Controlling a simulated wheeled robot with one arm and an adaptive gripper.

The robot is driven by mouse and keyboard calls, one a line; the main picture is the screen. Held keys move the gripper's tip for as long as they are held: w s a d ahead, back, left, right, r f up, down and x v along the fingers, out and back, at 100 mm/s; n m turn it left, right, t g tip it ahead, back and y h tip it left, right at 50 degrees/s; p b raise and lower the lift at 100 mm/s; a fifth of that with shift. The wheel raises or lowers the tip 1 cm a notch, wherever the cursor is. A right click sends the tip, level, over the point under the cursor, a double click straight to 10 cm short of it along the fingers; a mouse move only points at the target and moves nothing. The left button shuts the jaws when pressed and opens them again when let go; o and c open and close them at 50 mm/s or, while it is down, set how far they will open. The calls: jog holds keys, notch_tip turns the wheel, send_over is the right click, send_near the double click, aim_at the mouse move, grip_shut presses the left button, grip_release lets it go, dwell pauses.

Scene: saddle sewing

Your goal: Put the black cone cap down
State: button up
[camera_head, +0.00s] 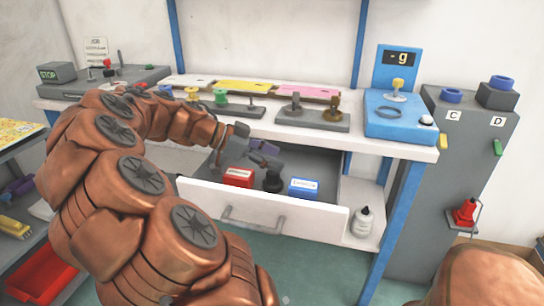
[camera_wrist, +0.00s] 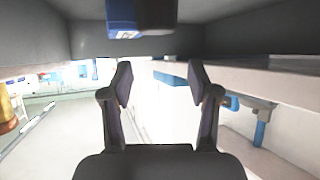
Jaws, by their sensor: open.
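The black cone cap (camera_head: 273,181) stands upright in the open white drawer (camera_head: 262,215), between a red box (camera_head: 238,177) and a blue-and-white box (camera_head: 303,188). My gripper (camera_head: 266,154) is above the drawer, a little behind and above the cap in the head view. Its fingers are apart with nothing between them. In the wrist view my gripper (camera_wrist: 160,85) is also open and empty. A dark shape at that view's top edge, beside a blue box (camera_wrist: 124,18), looks like the cap (camera_wrist: 155,12), but it is cut off.
The white worktop (camera_head: 400,146) runs above the drawer and carries a blue scale (camera_head: 398,120) and racks of small tools. A white bottle (camera_head: 363,221) stands right of the drawer. A grey cabinet (camera_head: 450,180) is farther right. The drawer's grey floor has free room behind the boxes.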

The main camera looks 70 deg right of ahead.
jog(key=shift+r, duration=0.1)
jog(key=shift+r+p, duration=0.75)
jog(key=shift+p, duration=0.25)
jog(key=v, duration=1.1)
jog(key=shift+w+a, duration=0.2)
jog(key=shift+w, duration=0.2)
